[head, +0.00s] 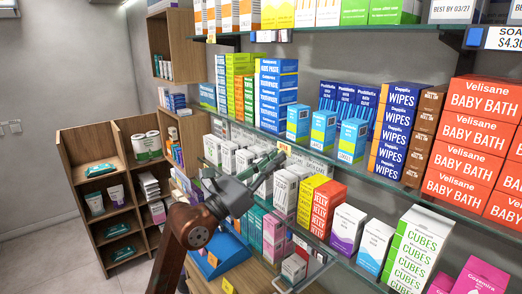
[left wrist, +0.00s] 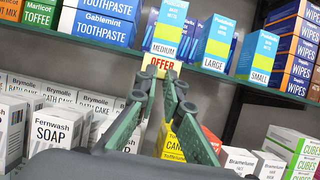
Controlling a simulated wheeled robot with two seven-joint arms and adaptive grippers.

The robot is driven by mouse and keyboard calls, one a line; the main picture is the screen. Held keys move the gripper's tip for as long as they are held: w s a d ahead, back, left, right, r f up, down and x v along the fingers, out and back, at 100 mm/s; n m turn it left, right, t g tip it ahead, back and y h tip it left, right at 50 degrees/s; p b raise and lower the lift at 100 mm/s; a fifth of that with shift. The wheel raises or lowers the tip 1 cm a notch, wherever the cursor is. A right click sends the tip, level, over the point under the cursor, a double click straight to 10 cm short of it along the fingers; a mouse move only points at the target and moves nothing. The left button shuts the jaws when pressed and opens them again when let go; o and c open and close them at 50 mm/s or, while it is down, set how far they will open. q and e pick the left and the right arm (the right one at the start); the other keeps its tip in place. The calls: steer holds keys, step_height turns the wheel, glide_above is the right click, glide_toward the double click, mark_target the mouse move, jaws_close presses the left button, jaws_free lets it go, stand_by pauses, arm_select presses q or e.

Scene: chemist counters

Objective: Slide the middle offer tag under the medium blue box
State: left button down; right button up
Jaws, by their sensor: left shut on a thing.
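The medium blue box (head: 298,122) stands on the upper glass shelf, left of the large and small blue boxes. In the left wrist view the medium box (left wrist: 171,32) is straight ahead. My left gripper (head: 277,154) is shut on an offer tag (head: 284,147) in front of the shelf edge. My right gripper is out of view.
The large box (left wrist: 213,44) and small box (left wrist: 258,58) stand close on the right. Toothpaste boxes (head: 278,95) stand on the left. The glass shelf edge (head: 385,178) runs across. Soap boxes (left wrist: 47,132) and other cartons fill the shelf below, near my gripper.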

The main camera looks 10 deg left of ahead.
arm_select(q)
steer(key=c, duration=2.4)
jaws_free()
steer(key=shift+o, duration=0.4)
steer(key=shift+s, duration=0.1)
steer(key=v, duration=1.2)
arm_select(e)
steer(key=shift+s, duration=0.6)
arm_select(q)
steer(key=shift+f, duration=0.15)
